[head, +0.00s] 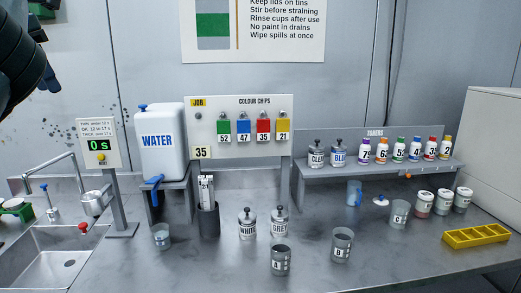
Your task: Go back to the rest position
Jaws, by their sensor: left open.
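My left gripper (22,62) is a dark shape in the upper left corner of the head view, raised well above the counter and partly cut off by the picture's edge. It is open, and nothing shows in it. It is apart from everything on the counter; the sink (62,262) lies far below it. My right gripper is out of view.
The steel counter (200,275) carries cups A (281,262), B (342,246) and C (398,214), WHITE (247,224) and GREY (280,222) tins, and a yellow tray (475,236).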

